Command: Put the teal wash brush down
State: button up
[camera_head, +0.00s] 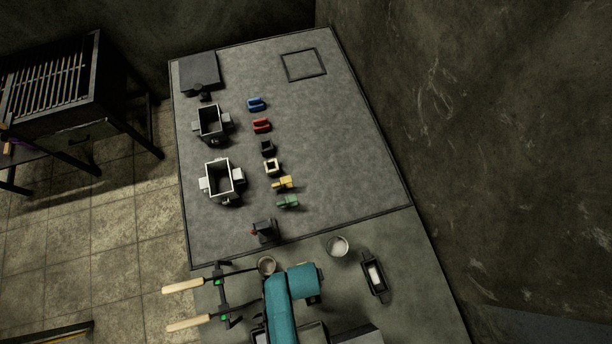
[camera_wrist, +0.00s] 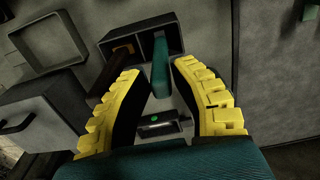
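The teal wash brush (camera_wrist: 160,66) shows in the wrist view, with its teal part standing in the right compartment of a dark two-compartment holder (camera_wrist: 178,29). Its lower end is hidden inside the holder. My gripper (camera_wrist: 156,76) has two yellow-and-black fingers spread wide, one on each side of the brush, with a visible gap to each. A brown-handled tool (camera_wrist: 106,84) rests in the holder's left compartment, beside the left finger. In the head view my teal arm covers the gripper, and I cannot make out the brush.
A grey box (camera_wrist: 40,118) and an open square frame (camera_wrist: 48,40) lie left of the holder. In the head view, wooden-handled tools (camera_head: 183,286), a small bowl (camera_head: 338,246) and a black tray (camera_head: 375,276) surround my arm. The worktop's right side (camera_head: 340,150) is clear.

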jog(key=shift+o, duration=0.6)
jog(key=shift+r, duration=0.1)
notch_tip(320, 180, up, 12)
jog(key=p, duration=0.2)
jog(key=shift+a, duration=0.1)
